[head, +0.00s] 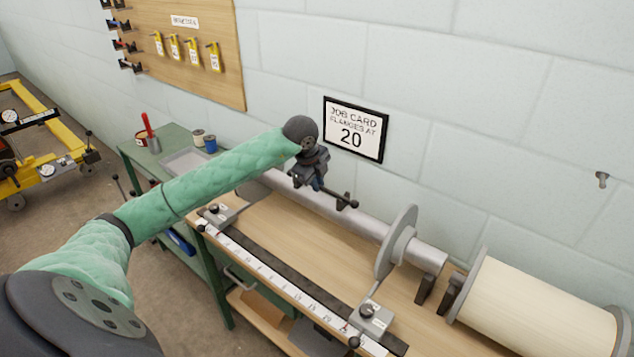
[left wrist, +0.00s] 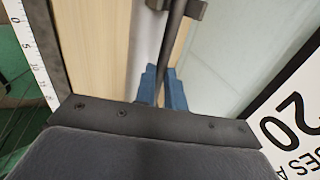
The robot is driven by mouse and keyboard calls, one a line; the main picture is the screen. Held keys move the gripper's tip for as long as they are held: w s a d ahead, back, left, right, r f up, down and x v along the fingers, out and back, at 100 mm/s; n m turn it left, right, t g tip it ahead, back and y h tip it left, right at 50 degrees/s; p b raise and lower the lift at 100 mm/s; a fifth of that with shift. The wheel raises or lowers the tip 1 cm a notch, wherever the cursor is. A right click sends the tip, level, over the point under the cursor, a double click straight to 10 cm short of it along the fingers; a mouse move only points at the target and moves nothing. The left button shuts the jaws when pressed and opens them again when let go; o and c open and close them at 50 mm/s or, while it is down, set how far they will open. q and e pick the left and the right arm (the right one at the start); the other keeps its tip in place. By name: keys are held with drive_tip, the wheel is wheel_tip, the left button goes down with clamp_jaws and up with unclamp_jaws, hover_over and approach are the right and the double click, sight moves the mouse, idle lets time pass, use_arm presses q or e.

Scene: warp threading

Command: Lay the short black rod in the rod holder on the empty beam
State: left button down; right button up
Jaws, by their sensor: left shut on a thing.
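My left gripper (head: 318,187) is shut on the short black rod (head: 333,196), which has a round knob at its right end. In the left wrist view the rod (left wrist: 173,45) runs up between the two blue fingers (left wrist: 163,88). A dark bracket of the rod holder (head: 343,201) shows by the rod's right part; in the left wrist view the bracket (left wrist: 184,8) is at the top edge. I cannot tell whether the rod touches it. The empty beam (head: 370,228), a bare grey cylinder with a round flange (head: 396,243), lies just below and in front. My right gripper is out of view.
A cream wound beam (head: 540,303) lies at the right. A ruler rail (head: 275,274) with clamps runs along the bench's front edge. A job card (head: 355,129) hangs on the wall behind. Bare wooden bench top (head: 290,240) lies between rail and beam.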

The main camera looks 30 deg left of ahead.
use_arm(q)
drive_tip(key=shift+f+b, duration=0.4)
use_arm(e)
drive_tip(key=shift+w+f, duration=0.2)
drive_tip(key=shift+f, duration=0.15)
use_arm(q)
drive_tip(key=c, duration=1.4)
unclamp_jaws()
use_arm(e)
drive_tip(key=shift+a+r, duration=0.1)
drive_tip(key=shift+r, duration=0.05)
